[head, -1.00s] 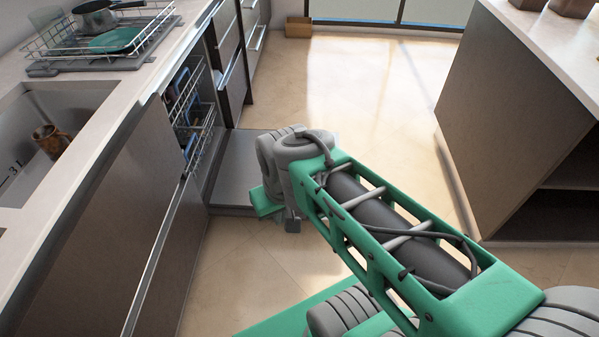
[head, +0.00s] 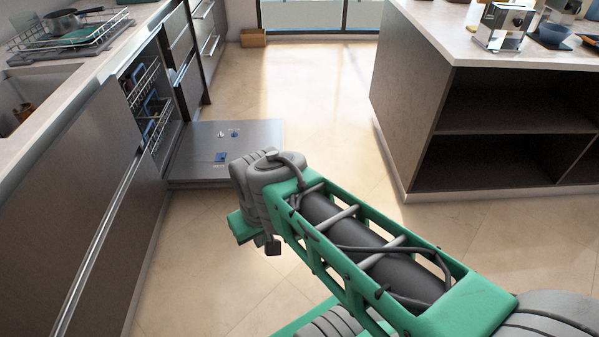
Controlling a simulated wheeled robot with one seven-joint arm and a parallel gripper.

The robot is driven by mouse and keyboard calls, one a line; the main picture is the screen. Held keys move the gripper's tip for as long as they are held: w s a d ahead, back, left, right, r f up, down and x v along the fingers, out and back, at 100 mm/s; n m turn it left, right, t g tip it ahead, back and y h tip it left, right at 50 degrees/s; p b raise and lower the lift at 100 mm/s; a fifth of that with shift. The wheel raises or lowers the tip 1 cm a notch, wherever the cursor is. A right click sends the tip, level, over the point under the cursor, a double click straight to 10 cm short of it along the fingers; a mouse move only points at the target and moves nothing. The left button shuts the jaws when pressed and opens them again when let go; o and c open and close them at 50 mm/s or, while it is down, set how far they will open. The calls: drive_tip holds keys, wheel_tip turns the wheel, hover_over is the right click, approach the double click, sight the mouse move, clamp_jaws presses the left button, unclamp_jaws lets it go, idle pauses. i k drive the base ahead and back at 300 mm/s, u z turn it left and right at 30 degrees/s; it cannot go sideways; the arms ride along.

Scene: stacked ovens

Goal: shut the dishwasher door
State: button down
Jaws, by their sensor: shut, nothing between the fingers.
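The dishwasher door (head: 250,140) is folded fully down and lies about level, low above the floor, with its inner side facing up. It carries a blue mark and small light fittings. The dishwasher's opening is in the left counter run, and its racks (head: 148,108) show inside with blue items in them. My arm reaches in from the lower right, and its bent joint stands in front of the door's near right corner in the picture. My gripper cannot be made out; the arm's end is hidden behind or below this joint.
The left counter (head: 60,100) holds a sink and a dish rack (head: 75,40) with a pan. A kitchen island (head: 410,90) with open shelves stands on the right. The tiled floor (head: 320,120) between them is clear. A small box (head: 253,38) sits at the far end.

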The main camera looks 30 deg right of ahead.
sight(192, 166)
drive_tip(key=z, duration=0.7)
drive_tip(key=i, duration=0.5)
drive_tip(key=z, duration=0.9)
drive_tip(key=i, duration=1.65)
drive_tip(key=u, duration=1.15)
drive_tip(key=i, duration=0.55)
drive_tip(key=u, duration=0.55)
